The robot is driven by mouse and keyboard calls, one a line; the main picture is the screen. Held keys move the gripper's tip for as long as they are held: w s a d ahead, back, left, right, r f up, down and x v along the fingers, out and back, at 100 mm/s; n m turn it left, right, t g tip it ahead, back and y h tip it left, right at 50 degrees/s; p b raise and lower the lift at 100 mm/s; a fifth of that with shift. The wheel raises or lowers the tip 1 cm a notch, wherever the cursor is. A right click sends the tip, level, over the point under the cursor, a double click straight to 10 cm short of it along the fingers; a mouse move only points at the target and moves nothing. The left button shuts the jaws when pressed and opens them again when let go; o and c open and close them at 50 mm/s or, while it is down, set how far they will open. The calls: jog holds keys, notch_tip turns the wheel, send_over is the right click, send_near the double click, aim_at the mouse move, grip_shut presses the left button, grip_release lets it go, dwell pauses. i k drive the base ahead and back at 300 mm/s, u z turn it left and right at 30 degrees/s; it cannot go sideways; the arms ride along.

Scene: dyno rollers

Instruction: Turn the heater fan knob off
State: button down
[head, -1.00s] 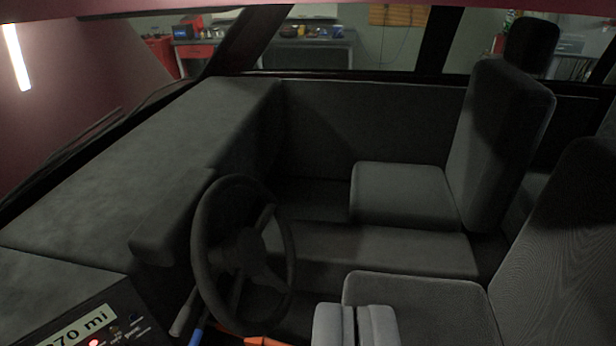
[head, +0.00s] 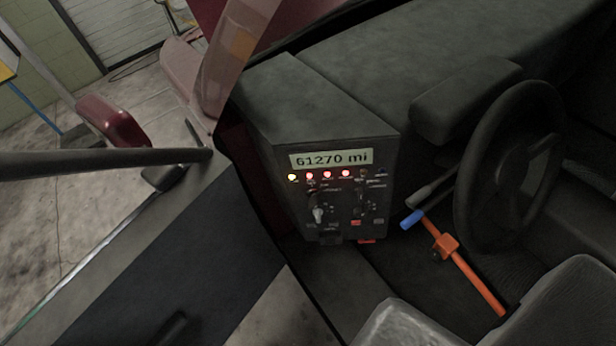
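The dash panel (head: 345,240) is a dark box left of the steering wheel (head: 515,165). It has a display (head: 328,160) reading 61270 mi and a row of lamps below, one yellow and several red. Under the lamps sit small dark knobs in two columns. A left knob (head: 318,214) has a pale grip, and a right knob (head: 359,203) is darker. The labels are too small to read, so I cannot tell which is the heater fan knob or its setting. My gripper is not in view and nothing covers the panel.
A blue-tipped orange rod (head: 468,274) lies right of the panel, below the wheel. Seat padding (head: 575,305) fills the lower right. At the left are a dark horizontal bar (head: 100,162) and a red mirror (head: 112,118). The space before the panel looks clear.

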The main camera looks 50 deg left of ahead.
aim_at(360, 213)
jog(key=u, duration=1.5)
jog(key=k, duration=0.75)
jog(key=z, duration=0.55)
